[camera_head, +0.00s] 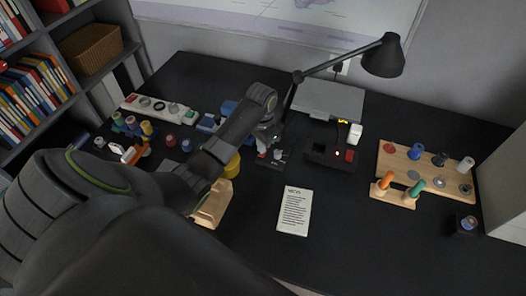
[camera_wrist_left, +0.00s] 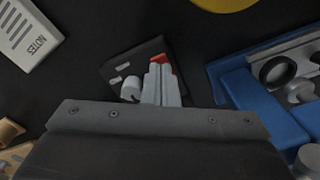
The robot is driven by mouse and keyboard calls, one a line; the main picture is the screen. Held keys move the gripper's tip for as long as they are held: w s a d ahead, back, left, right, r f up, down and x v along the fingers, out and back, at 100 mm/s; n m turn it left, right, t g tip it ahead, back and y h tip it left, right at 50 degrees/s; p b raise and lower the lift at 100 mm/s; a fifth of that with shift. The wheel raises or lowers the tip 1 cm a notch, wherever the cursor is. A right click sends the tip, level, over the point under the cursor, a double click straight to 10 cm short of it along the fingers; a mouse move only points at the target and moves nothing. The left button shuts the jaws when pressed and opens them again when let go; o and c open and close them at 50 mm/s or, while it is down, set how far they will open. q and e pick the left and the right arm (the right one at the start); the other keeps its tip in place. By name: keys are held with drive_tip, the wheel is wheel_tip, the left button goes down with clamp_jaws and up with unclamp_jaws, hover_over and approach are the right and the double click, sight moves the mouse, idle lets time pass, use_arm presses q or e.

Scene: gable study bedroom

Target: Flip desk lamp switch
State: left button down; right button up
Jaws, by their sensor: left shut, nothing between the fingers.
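The black desk lamp (camera_head: 384,58) stands at the back of the desk, its shade to the right and its arm running down left behind my left gripper. My left gripper (camera_head: 266,146) is shut and empty, pointing down over a small dark panel (camera_head: 262,164) near the lamp's foot. In the left wrist view the closed fingertips (camera_wrist_left: 161,84) overlap this dark panel (camera_wrist_left: 130,58), beside a white knob (camera_wrist_left: 130,89) and a red part (camera_wrist_left: 158,61). The fingers partly hide the red part. I cannot tell whether they touch it. My right gripper is not in view.
A blue device (camera_wrist_left: 250,95) lies close right of the fingers in the wrist view. A black box with a red part (camera_head: 330,155), a notes card (camera_head: 294,211) and a wooden peg board (camera_head: 428,168) lie rightward.

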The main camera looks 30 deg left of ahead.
use_arm(q)
drive_tip(key=shift+f+b, duration=0.3)
drive_tip(key=shift+f, duration=0.7)
idle(0.4)
drive_tip(key=shift+s+r, duration=0.1)
drive_tip(key=shift+r+p, duration=0.7)
drive_tip(key=shift+p, duration=0.4)
wheel_tip(320, 180, up, 6)
drive_tip(key=p, duration=0.7)
drive_tip(key=shift+f, duration=0.25)
drive_tip(key=shift+f, duration=0.1)
